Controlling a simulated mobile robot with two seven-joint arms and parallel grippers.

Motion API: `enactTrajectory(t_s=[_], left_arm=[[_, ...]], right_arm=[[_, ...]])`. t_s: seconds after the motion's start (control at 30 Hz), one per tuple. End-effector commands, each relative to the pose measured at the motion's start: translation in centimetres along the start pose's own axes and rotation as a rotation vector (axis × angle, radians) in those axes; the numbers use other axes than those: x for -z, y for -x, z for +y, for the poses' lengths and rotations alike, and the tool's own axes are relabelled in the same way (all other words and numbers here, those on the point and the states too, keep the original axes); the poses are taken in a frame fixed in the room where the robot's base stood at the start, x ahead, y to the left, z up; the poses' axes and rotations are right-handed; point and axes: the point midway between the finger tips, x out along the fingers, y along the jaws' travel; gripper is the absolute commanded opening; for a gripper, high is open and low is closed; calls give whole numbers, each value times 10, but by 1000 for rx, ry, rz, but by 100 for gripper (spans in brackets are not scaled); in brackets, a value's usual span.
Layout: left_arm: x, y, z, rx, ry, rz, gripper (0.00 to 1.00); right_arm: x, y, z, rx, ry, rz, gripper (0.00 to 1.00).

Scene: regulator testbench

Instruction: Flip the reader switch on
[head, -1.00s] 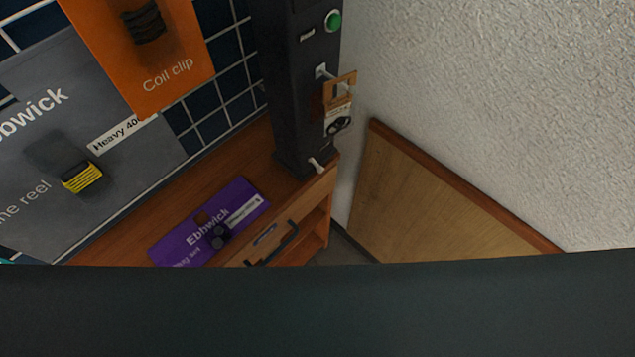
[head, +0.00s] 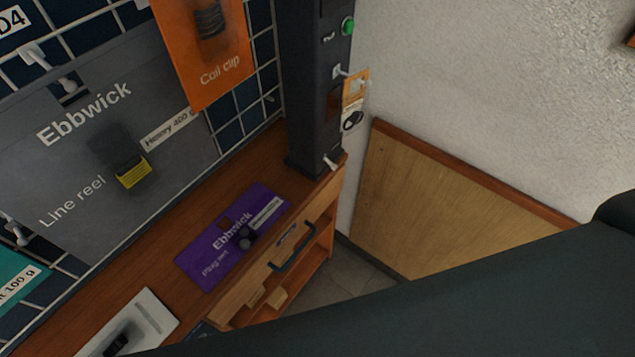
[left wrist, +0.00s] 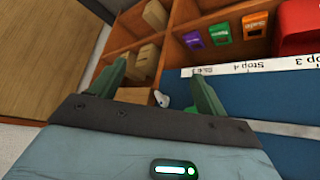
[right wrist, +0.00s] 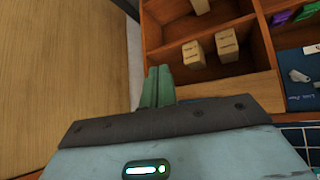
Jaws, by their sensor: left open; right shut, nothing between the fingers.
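A dark upright column (head: 312,90) stands at the back of the wooden bench in the head view. It carries a round green button (head: 348,26), a white peg or lever (head: 340,73) with an orange tag (head: 356,84), and a small white lever (head: 331,163) at its foot. I cannot tell which of these, if any, is the reader switch. My left gripper (left wrist: 160,88) is open, over wooden compartments, with a small white piece (left wrist: 161,99) showing between its fingers. My right gripper (right wrist: 157,86) is shut and empty beside wooden compartments. Neither gripper shows in the head view.
A purple Ebbwick package (head: 235,235) lies on the bench above an open-fronted drawer unit with a black handle (head: 293,250). Hanging packages cover the grid wall at left. A wooden panel (head: 430,205) leans by the white wall.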

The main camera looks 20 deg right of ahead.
Motion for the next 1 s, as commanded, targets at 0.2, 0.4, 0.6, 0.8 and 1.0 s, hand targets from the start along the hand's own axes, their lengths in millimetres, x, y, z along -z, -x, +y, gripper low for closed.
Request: enactTrajectory(t_s=[0.2, 0.4, 0.6, 0.8, 1.0], left_arm=[[-25, -16, 1, -5, 6, -38, 75], [-43, -26, 3, -10, 13, -63, 75], [-53, -36, 2, -11, 14, -69, 75], [-63, -50, 1, -12, 13, -74, 75], [-67, -59, 0, -13, 10, -72, 75]], right_arm=[[37, -52, 30, -105, 419, 204, 0], [89, -88, 54, -274, 849, 402, 0], [142, -113, 72, -511, 1267, 568, 0], [192, -127, 83, -816, 1655, 696, 0], [231, -131, 87, -1130, 1946, 765, 0]])
